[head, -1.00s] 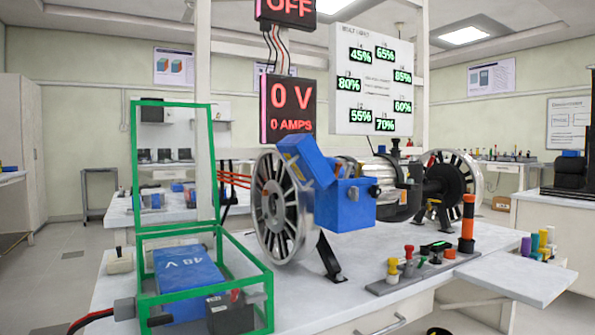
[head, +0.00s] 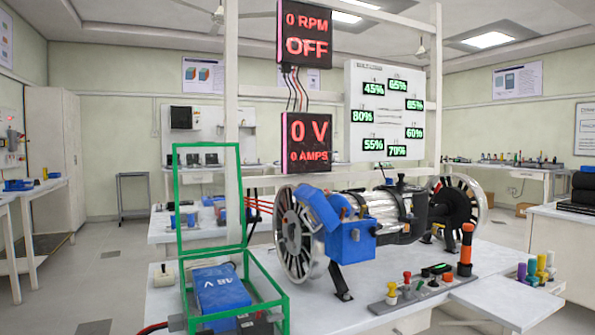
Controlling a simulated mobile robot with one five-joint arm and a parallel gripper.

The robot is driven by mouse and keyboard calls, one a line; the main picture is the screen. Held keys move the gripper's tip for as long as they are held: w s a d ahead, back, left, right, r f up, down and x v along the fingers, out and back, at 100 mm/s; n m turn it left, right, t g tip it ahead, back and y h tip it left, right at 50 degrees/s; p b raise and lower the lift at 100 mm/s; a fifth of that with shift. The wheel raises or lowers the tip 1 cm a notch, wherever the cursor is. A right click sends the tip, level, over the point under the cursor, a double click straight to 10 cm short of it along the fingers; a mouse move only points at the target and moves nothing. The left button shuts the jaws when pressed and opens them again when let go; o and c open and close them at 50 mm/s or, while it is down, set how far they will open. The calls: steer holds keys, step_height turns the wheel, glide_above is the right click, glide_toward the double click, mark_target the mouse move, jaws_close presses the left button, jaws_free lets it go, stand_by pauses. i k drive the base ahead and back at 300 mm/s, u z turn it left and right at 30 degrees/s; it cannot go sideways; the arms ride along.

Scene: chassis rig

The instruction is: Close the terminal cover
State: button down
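A blue terminal box (head: 350,242) sits at the front of the motor, beside a spoked wheel (head: 296,235). A blue flap (head: 319,211), which looks like its terminal cover, stands raised and tilted at the box's upper left. The inside of the box cannot be made out. The silver motor body (head: 376,208) lies behind the box on the white bench (head: 400,277). My gripper is not in the head view.
A green frame (head: 242,199) with its lid upright holds a blue 48 V battery (head: 222,289) at front left. A control strip (head: 413,297) with coloured knobs and an orange-black post (head: 465,249) stand at front right. Displays (head: 308,142) hang behind.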

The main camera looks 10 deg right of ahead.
mark_target(314, 202)
steer(key=u, duration=2.8)
steer(key=k, duration=0.75)
steer(key=z, duration=0.6)
steer(key=i, duration=1)
